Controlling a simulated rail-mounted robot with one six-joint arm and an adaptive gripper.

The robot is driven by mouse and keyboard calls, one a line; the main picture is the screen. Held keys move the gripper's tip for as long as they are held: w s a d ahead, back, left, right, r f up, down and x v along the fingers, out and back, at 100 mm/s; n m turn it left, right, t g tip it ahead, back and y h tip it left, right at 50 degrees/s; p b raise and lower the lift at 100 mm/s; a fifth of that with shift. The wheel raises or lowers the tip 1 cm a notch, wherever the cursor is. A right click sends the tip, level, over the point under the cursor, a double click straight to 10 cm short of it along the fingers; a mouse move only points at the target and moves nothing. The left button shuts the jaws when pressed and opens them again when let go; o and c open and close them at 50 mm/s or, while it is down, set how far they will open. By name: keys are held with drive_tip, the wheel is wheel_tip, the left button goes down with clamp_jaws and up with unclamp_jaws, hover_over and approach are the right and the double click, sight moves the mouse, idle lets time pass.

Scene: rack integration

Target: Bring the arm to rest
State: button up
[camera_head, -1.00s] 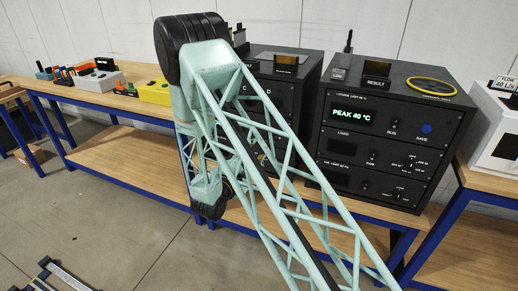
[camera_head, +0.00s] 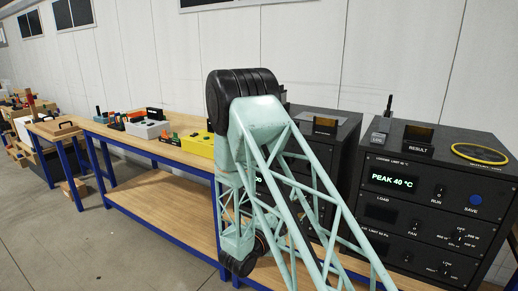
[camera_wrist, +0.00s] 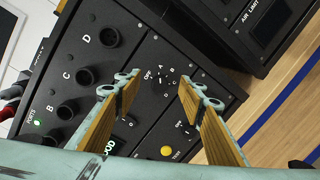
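My gripper (camera_wrist: 152,92) shows in the wrist view with its two wood-coloured fingers spread apart and nothing between them. Behind the fingers is a black panel with round ports marked B, C and D, a rotary knob (camera_wrist: 159,82) marked OFF, A, B, C, D, and a yellow TEST button (camera_wrist: 166,151). The fingertips appear near the knob, but I cannot tell how far off the panel is. In the head view my pale green lattice arm (camera_head: 290,190) is folded in front of the bench, and the gripper itself is hidden.
A black test unit (camera_head: 425,200) reading "PEAK 40 °C" stands at the right, with a yellow ring (camera_head: 480,153) on top. Another black unit (camera_head: 335,125) is partly behind my arm. A yellow box (camera_head: 197,144) and a grey box (camera_head: 148,129) sit on the wooden bench (camera_head: 100,127).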

drive_tip(key=s+d+r+m+g+h, duration=0.3)
drive_tip(key=s+d+r+m+g, duration=0.35)
drive_tip(key=s+d+r, duration=0.7)
drive_tip(key=s+d+r+m+g+y, duration=0.1)
drive_tip(key=s+d+r+m+g, duration=0.2)
drive_tip(key=s, duration=0.5)
drive_tip(key=s+d+r+m+g, duration=0.1)
drive_tip(key=s+d+r+g, duration=0.2)
drive_tip(key=s+d+r, duration=0.4)
drive_tip(key=s+a+r+m+g+y, duration=0.1)
drive_tip(key=s+a+m+y, duration=0.15)
drive_tip(key=s, duration=0.65)
drive_tip(key=s+a+m+g+y, duration=0.1)
drive_tip(key=s+a+y, duration=0.15)
drive_tip(key=s, duration=0.65)
drive_tip(key=s+a+r+m+t+y, duration=0.1)
drive_tip(key=s+a+r+t+y, duration=0.1)
drive_tip(key=s+a+y, duration=0.2)
drive_tip(key=s+a+r+m+t+y, duration=0.1)
drive_tip(key=s+a+r+t+y, duration=0.1)
drive_tip(key=s+a, duration=0.5)
drive_tip(key=shift+s+a+t+y, duration=0.25)
drive_tip(key=shift+a+t+y, duration=0.2)
drive_tip(key=shift+a+y, duration=0.75)
drive_tip(key=shift+a, duration=0.15)
drive_tip(key=shift+h, duration=0.3)
